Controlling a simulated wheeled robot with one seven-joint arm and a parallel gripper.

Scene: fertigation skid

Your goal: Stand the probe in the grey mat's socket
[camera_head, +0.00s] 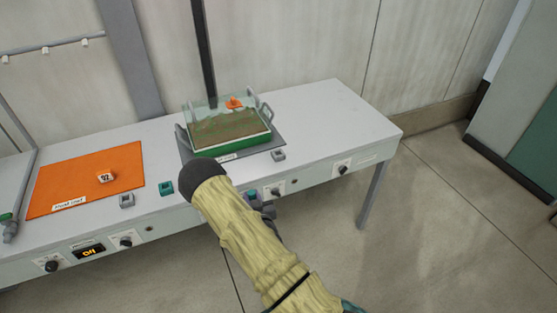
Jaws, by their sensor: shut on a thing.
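The grey mat (268,143) lies on the bench under a clear tank with a green base. A small grey socket block (278,155) stands at the mat's front right corner. My gripper (264,208) shows only in part, past my tan-sleeved arm, low at the bench's front edge. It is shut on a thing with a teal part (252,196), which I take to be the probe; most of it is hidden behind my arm. The gripper is in front of and below the socket block, apart from it.
The tank (232,140) holds brown soil and a small orange piece (235,103). An orange mat (85,180) at left bears a block marked 92 (106,177). Grey (126,200) and teal (166,187) blocks stand near the front edge. The bench's right end is clear.

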